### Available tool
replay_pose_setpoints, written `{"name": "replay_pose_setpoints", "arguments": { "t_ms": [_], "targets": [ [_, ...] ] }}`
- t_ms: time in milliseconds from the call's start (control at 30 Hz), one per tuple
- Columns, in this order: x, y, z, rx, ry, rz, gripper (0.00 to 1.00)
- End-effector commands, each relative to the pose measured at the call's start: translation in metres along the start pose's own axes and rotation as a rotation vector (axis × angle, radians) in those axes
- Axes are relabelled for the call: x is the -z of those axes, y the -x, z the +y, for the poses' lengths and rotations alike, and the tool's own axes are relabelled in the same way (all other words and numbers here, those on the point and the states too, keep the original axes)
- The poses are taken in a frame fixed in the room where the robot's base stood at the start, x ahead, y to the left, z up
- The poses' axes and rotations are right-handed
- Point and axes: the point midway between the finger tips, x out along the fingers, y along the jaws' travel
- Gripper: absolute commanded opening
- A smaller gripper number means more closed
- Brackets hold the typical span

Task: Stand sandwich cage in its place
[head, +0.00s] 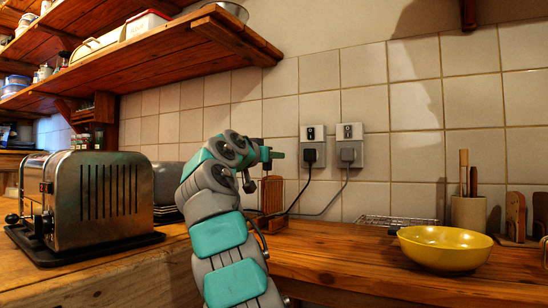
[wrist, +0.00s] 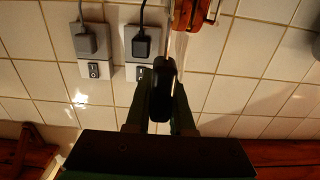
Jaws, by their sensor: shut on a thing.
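My gripper (head: 273,155) is shut in front of the tiled wall, near the two sockets. In the wrist view its fingers (wrist: 162,82) close on a black, rounded, handle-like piece, which I take to be the handle of the sandwich cage (wrist: 162,102).
A steel toaster (head: 98,193) stands at the left. Two plugs (head: 310,155) with hanging cords are by the gripper. A yellow bowl (head: 445,262) and a utensil pot (head: 468,215) stand at the right. A wooden shelf (head: 150,55) overhangs the left.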

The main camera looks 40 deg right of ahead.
Motion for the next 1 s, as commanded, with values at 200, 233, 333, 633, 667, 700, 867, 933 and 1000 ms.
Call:
{"name": "replay_pose_setpoints", "arguments": {
  "t_ms": [200,233,333,633,667,700,867,933,1000],
  "targets": [
    [-0.008,0.0,0.0,0.0,0.0,0.002,0.0],
    [-0.009,0.0,0.0,0.0,0.0,0.001,0.0],
    [-0.012,0.0,0.0,0.0,0.0,0.001,0.0],
    [-0.021,0.001,0.0,0.0,-0.001,0.001,0.0],
    [-0.022,0.0,0.0,0.0,-0.001,0.001,0.0],
    [-0.023,0.0,0.0,0.0,-0.001,0.001,0.0],
    [-0.028,0.0,0.0,0.0,-0.001,0.001,0.0],
    [-0.03,0.001,0.0,0.0,-0.001,0.002,0.0],
    [-0.032,0.0,0.0,0.0,-0.001,0.001,0.0]
  ]
}}
